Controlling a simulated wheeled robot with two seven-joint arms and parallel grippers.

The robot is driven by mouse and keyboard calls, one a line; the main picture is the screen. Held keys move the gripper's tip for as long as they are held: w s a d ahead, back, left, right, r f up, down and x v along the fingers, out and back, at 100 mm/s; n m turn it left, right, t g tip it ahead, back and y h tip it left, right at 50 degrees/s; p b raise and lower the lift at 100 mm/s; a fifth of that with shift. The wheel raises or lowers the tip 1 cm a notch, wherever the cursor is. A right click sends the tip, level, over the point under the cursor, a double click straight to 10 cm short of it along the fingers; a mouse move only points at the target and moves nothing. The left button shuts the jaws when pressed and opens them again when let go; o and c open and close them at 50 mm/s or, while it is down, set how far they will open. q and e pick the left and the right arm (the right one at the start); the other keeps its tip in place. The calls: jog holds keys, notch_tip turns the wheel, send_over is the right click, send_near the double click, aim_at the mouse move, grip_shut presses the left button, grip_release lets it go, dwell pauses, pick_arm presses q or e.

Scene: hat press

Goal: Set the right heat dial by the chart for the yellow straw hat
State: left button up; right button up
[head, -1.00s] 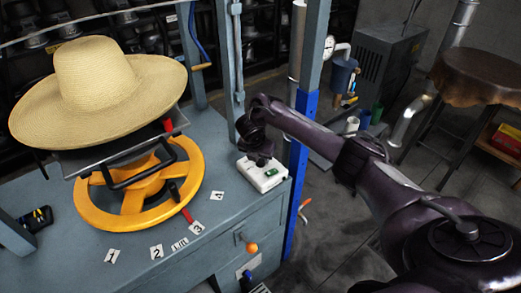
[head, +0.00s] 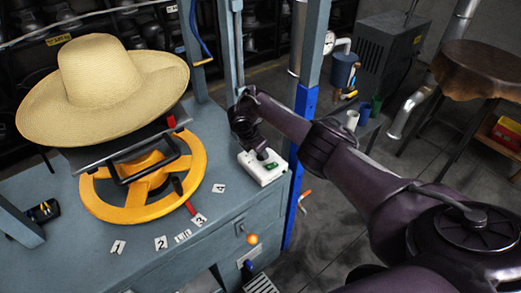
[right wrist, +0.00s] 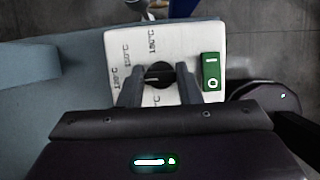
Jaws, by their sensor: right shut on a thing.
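The yellow straw hat (head: 103,85) sits on the press at the left in the head view. The heat dial is a black knob (right wrist: 159,76) on a white box (head: 262,170) at the bench's right corner. My right gripper (right wrist: 159,88) points down at the box, its two fingers on either side of the knob and shut on it. A pale mark on the knob points roughly left in the right wrist view. Temperature labels are printed around the knob, partly hidden by the fingers. No readable chart shows. My left gripper is not in view.
A green switch (right wrist: 211,77) is beside the knob on the box. A yellow handwheel (head: 125,214) with a red-tipped pointer is under the hat, near numbered tags (head: 161,243).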

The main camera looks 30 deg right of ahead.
jog(key=shift+w+r, duration=0.1)
jog(key=o, duration=1)
jog(key=shift+p+v, duration=0.5)
jog(key=shift+v, duration=3.4)
